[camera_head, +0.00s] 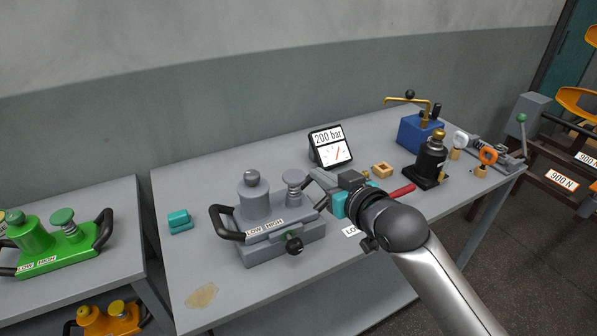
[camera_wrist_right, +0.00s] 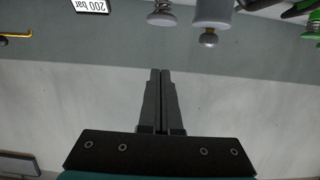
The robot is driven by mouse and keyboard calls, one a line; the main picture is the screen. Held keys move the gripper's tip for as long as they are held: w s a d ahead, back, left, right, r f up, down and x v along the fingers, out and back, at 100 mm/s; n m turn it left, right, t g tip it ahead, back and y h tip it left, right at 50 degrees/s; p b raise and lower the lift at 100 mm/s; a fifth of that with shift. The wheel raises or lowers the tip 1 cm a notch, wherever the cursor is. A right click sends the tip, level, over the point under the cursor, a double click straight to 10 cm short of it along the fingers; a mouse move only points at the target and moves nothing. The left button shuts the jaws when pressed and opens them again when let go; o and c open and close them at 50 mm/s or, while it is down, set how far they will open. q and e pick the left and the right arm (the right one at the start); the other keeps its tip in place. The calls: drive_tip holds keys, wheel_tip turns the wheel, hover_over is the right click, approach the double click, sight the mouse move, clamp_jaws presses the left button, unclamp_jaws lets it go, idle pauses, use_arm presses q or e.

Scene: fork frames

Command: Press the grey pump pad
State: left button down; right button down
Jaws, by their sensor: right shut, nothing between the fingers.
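The grey pump (camera_head: 282,240) stands on the grey table, with a black handle, a LOW/HIGH label and a dark knob on its front. Its round grey pad (camera_head: 292,175) sits on a spring at the right of the pump top. A grey cylinder (camera_head: 254,200) with a ball on top stands left of the pad. My right gripper (camera_head: 313,173) is shut and empty, its tips just right of the pad; I cannot tell whether they touch it. In the wrist view the shut fingers (camera_wrist_right: 160,72) appear apart from the upside-down pad (camera_wrist_right: 161,18). My left gripper is not in view.
A gauge display (camera_head: 330,146) reading 200 bar stands behind. A teal block (camera_head: 179,221) lies left of the pump. A black bottle jack (camera_head: 430,162) and a blue pump (camera_head: 420,134) stand right. A green pump (camera_head: 55,248) is on the left table.

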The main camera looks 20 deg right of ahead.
drive_tip(key=shift+w+r, duration=0.1)
drive_tip(key=shift+w, duration=0.05)
drive_tip(key=b, duration=0.1)
hover_over(297, 186)
drive_tip(key=s, duration=0.2)
drive_tip(key=shift+w+a+f, duration=0.1)
drive_tip(key=shift+f, duration=0.5)
drive_tip(key=shift+w+a+f, duration=0.1)
drive_tip(key=shift+f, duration=0.5)
wheel_tip(297, 186, down, 3)
drive_tip(key=shift+r+b, duration=0.15)
drive_tip(key=shift+b, duration=0.15)
drive_tip(key=shift+f, duration=0.7)
wheel_tip(297, 186, down, 4)
drive_tip(key=shift+s+r+b, duration=0.1)
drive_tip(key=shift+b, duration=0.7)
